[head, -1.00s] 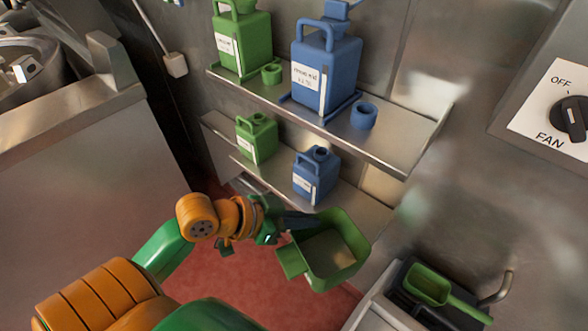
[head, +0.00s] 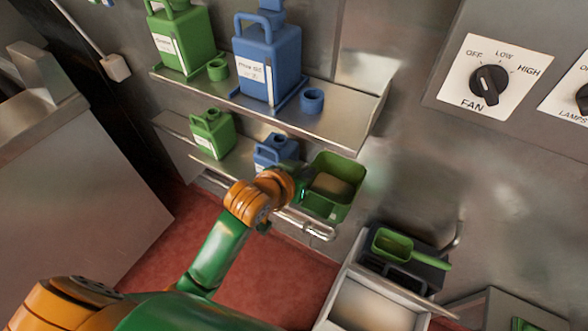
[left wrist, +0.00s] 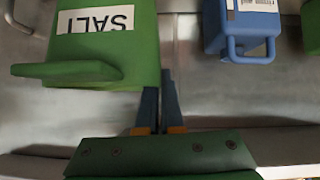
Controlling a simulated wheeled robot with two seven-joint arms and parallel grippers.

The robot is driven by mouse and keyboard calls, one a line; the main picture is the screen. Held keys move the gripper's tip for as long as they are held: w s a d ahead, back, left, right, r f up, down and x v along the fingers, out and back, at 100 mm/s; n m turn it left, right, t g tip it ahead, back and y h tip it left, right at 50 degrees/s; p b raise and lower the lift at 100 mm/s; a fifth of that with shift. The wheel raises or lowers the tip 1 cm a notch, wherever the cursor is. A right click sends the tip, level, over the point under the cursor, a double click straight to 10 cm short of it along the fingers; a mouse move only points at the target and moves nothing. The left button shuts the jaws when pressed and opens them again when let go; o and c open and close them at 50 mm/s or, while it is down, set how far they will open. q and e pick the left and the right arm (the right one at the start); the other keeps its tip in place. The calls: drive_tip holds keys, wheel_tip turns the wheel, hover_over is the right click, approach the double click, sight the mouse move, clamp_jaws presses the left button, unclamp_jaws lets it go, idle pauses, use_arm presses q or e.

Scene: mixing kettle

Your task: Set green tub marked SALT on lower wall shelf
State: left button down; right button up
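The green tub (head: 345,205), open at the top with pale contents, is at the right end of the lower wall shelf (head: 175,127). I cannot tell whether it touches the shelf. In the left wrist view the tub (left wrist: 145,65) shows its white SALT label upside down and a handle at the left. My left gripper (head: 303,182) is at the tub's left side; in the wrist view its fingers (left wrist: 161,100) are close together at the tub's wall, shut on it. The fingertips are partly hidden. My right gripper is not in view.
A green jug (head: 212,135) and a blue jug (head: 275,148) stand on the lower shelf, left of the tub. The upper shelf (head: 350,110) above holds larger jugs and small cups. A green scoop (head: 395,246) lies in a dark tray at lower right. A fan knob (head: 490,82) is on the wall.

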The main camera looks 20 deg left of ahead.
use_arm(q)
drive_tip(key=w+f, duration=0.2)
drive_tip(key=f, duration=0.1)
drive_tip(key=w+a+f, duration=0.1)
drive_tip(key=w+f, duration=0.2)
drive_tip(key=f, duration=0.1)
drive_tip(key=w+a+f+b, duration=0.1)
drive_tip(key=w+f, duration=0.1)
drive_tip(key=f, duration=0.1)
drive_tip(key=shift+w+a+f, duration=0.25)
drive_tip(key=shift+w+f, duration=0.1)
drive_tip(key=c, duration=1.1)
unclamp_jaws()
drive_tip(key=shift+r, duration=0.1)
